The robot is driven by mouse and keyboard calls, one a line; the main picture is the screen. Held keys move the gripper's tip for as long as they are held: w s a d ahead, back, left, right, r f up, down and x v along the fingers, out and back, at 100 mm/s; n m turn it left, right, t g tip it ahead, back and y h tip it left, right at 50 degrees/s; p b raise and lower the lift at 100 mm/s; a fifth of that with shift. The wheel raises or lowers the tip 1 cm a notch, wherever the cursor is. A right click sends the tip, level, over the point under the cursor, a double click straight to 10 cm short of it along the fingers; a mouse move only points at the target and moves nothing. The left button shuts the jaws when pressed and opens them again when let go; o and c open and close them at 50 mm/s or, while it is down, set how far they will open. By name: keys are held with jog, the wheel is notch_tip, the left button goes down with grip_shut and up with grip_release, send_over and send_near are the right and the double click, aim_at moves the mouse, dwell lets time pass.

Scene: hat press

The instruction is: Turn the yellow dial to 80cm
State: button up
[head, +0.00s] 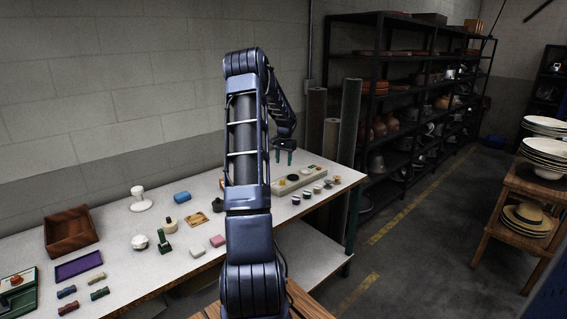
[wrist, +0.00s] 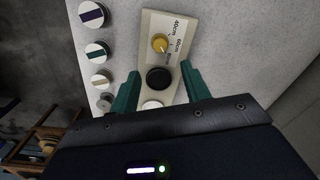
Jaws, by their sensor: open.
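The yellow dial (wrist: 160,43) sits on a cream panel (wrist: 151,22) in the wrist view. Printed marks 40cm, 60cm and 80cm run along the dial's right side. I cannot clearly tell which mark the dial points to. A black knob (wrist: 158,79) and a white knob (wrist: 152,104) are below it on the same panel. My gripper (wrist: 160,72) is open, its green fingers on either side of the panel around the black knob, with the yellow dial beyond the fingertips. In the head view my gripper (head: 284,157) hangs over the long panel (head: 290,196) on the table.
Several round knobs with coloured stripes (wrist: 96,52) stand in a row left of the panel. The white table (head: 110,230) also holds a wooden box (head: 70,230), a white stand (head: 140,203) and small blocks. A dark shelf (head: 400,90) stands behind on the right.

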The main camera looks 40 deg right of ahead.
aim_at(282, 182)
jog(key=shift+m, duration=0.5)
jog(key=f, duration=1)
jog(key=shift+w+a+f, duration=0.15)
jog(key=shift+w+f, duration=0.05)
jog(key=shift+f, duration=0.2)
jog(key=c, duration=1)
jog(key=shift+n, duration=0.5)
jog(key=o, duration=1)
jog(key=shift+r, duration=0.1)
